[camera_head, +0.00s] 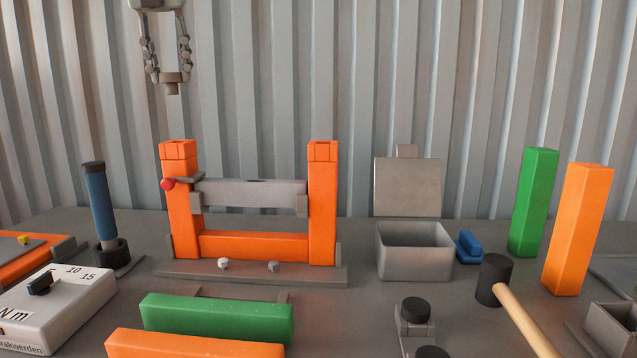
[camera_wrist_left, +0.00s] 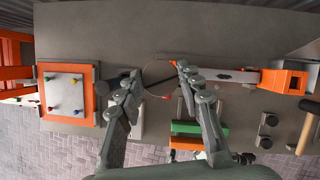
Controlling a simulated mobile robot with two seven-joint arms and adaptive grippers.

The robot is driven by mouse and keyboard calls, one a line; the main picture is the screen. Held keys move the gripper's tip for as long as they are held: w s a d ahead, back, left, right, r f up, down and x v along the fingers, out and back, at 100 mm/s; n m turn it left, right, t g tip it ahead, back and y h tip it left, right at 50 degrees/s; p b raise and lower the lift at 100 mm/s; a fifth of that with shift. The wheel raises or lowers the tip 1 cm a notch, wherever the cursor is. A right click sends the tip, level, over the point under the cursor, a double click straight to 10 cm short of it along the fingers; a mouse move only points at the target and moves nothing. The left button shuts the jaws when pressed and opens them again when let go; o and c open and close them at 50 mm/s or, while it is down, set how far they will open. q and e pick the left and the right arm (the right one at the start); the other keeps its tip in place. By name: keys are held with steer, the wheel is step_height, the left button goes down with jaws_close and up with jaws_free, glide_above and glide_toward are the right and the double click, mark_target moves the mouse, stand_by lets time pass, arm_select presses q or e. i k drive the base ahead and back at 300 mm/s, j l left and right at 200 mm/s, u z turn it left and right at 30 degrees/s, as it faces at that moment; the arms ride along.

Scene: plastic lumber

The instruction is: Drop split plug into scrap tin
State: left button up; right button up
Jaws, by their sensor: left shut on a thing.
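My left gripper (camera_head: 172,73) hangs high at the upper left of the head view, above the orange frame. It is shut on the plug (camera_head: 172,87), a small grey-brown piece pointing down below the fingertips. In the left wrist view, the plug (camera_wrist_left: 158,76) shows as a round disc with a dark line across it, between the fingers. A grey open box (camera_head: 415,262), which looks like the scrap tin, stands right of the frame with its lid raised behind it. The gripper is far left of and above this box. My right gripper is not in view.
The orange frame (camera_head: 255,246) with a grey crossbar stands between gripper and box. Green (camera_head: 533,205) and orange (camera_head: 577,230) posts stand at right, near a mallet (camera_head: 495,280). A blue-handled tool (camera_head: 100,205) stands at left. Another grey bin (camera_head: 610,330) sits at lower right.

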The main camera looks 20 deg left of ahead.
mark_target(402, 277)
steer(key=k, duration=1)
